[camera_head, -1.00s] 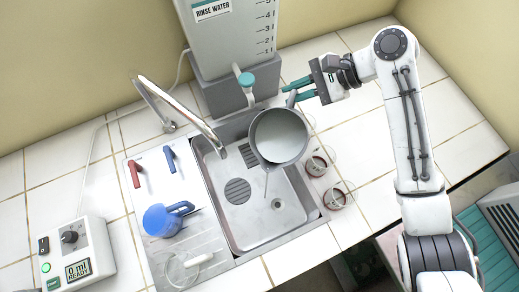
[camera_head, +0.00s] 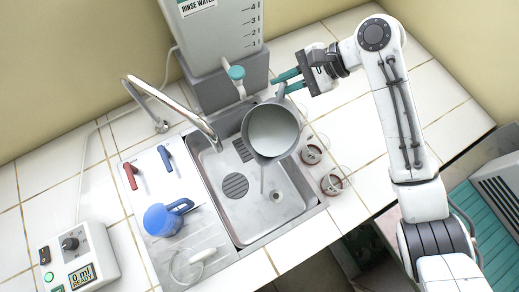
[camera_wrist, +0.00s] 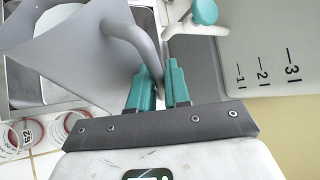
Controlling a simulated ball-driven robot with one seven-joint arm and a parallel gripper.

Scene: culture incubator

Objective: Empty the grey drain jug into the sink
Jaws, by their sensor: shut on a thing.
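The grey drain jug (camera_head: 272,131) hangs over the right part of the steel sink (camera_head: 234,219), mouth towards the head camera and tilted. A thin pale stream (camera_head: 262,178) runs from its lip down into the basin. How much liquid is inside I cannot tell. My gripper (camera_head: 283,83) has its teal fingers shut on the jug's handle at the back. In the wrist view the fingers (camera_wrist: 160,80) close on the curved grey handle (camera_wrist: 131,45), with the jug's body (camera_wrist: 70,60) to the left.
The tap (camera_head: 180,101) arches over the sink's left side. The rinse water tank (camera_head: 212,35) and its teal-knobbed spigot (camera_head: 237,74) stand close behind the jug. Red-ringed dishes (camera_head: 332,184) sit right of the sink. A blue jug (camera_head: 160,220) stands on the drainboard, left of the basin.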

